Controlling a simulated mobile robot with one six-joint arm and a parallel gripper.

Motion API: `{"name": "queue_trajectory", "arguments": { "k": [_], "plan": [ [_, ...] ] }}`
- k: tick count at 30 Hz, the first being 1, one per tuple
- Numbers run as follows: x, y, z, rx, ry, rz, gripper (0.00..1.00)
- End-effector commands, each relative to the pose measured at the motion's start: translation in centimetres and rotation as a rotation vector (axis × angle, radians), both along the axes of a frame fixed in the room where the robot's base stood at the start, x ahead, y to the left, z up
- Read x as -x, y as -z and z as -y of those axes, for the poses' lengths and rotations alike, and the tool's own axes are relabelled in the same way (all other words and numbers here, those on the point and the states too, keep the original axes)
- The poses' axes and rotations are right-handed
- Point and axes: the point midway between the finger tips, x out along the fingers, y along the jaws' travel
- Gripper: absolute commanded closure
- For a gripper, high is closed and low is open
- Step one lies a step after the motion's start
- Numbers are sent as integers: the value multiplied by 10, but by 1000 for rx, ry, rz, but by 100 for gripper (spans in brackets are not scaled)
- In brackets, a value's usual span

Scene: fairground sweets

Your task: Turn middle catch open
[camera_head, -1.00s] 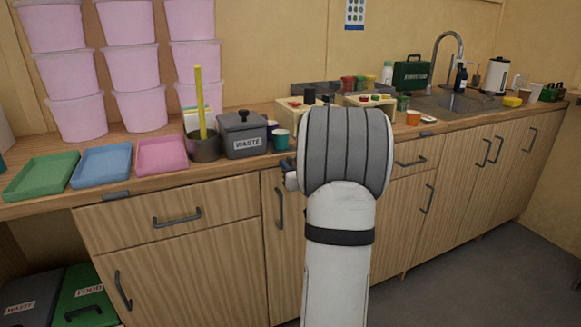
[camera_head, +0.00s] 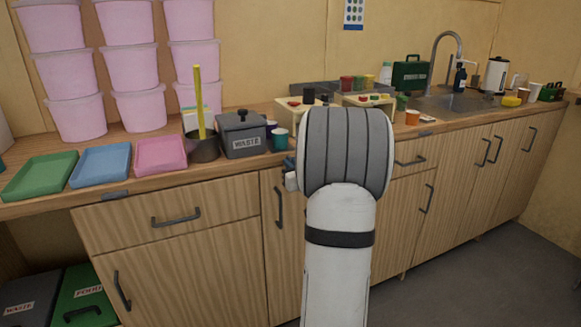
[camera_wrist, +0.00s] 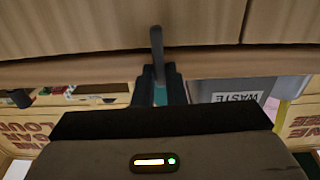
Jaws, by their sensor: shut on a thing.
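In the wrist view my gripper (camera_wrist: 160,88) has its dark fingers close together around a grey upright bar (camera_wrist: 156,44), which looks like the middle catch. The bar stands about upright in the picture, against the wooden edge, and its lower part is hidden between the fingers. A bit of teal shows between the fingers; I cannot tell what it is. In the head view my thick grey and white arm hides the gripper's fingertips and the catch.
A similar dark catch (camera_head: 115,195) is on the counter's front edge at left. A grey waste bin (camera_head: 241,136) and a teal cup (camera_head: 280,140) stand left of my arm. Tan boxes (camera_wrist: 289,123) show in the wrist view. Cupboard doors (camera_head: 170,257) lie below.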

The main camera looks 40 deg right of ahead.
Motion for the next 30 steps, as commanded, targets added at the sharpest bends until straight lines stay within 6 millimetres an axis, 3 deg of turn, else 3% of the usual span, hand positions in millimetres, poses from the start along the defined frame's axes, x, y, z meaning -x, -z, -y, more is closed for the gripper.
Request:
{"name": "queue_trajectory", "arguments": {
  "k": [8,30],
  "plan": [
    [-2,3,0,161,-4,-31,100],
    [-1,1,1,839,0,-189,100]
  ]
}}
